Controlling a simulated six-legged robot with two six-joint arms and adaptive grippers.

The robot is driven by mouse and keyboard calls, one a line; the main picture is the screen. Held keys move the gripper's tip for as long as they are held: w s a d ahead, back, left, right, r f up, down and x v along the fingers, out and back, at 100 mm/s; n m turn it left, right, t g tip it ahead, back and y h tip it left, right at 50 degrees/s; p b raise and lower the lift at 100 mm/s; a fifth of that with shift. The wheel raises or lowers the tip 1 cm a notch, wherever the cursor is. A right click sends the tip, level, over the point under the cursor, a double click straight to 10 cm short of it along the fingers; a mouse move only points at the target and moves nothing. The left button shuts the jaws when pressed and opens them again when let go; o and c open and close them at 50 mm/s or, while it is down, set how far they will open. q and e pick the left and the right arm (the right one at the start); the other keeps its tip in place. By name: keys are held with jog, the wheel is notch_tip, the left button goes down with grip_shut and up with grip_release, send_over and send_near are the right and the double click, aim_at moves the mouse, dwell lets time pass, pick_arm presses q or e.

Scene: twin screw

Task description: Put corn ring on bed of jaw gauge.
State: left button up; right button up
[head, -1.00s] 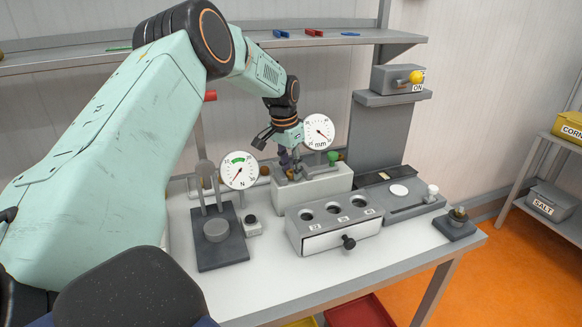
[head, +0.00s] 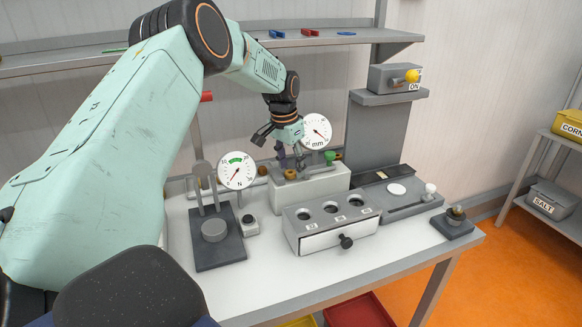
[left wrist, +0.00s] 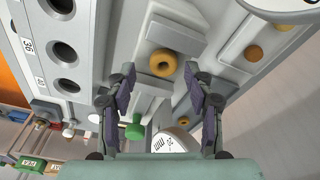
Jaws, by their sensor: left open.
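The corn ring (left wrist: 163,63), a yellow-orange ring with a dark hole, lies flat on the pale bed of the jaw gauge in the left wrist view. In the head view it shows small (head: 290,174) on top of the gauge's white block (head: 322,185). The gauge's round mm dial (head: 316,131) stands behind. My left gripper (head: 290,158) is above the gauge, open and empty. In the left wrist view its fingers (left wrist: 161,98) are spread wide, clear of the ring. My right gripper is not in view.
A force gauge with an N dial (head: 237,170) stands left of the jaw gauge. A block with several holes and a drawer (head: 332,222) stands in front. A green knob (head: 331,156) is close beside the gripper. The front table strip is clear.

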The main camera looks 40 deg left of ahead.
pick_arm(q)
notch_tip(320, 180, up, 11)
jog(key=s, duration=0.1)
jog(key=shift+s+a, duration=0.25)
jog(key=shift+s, duration=0.15)
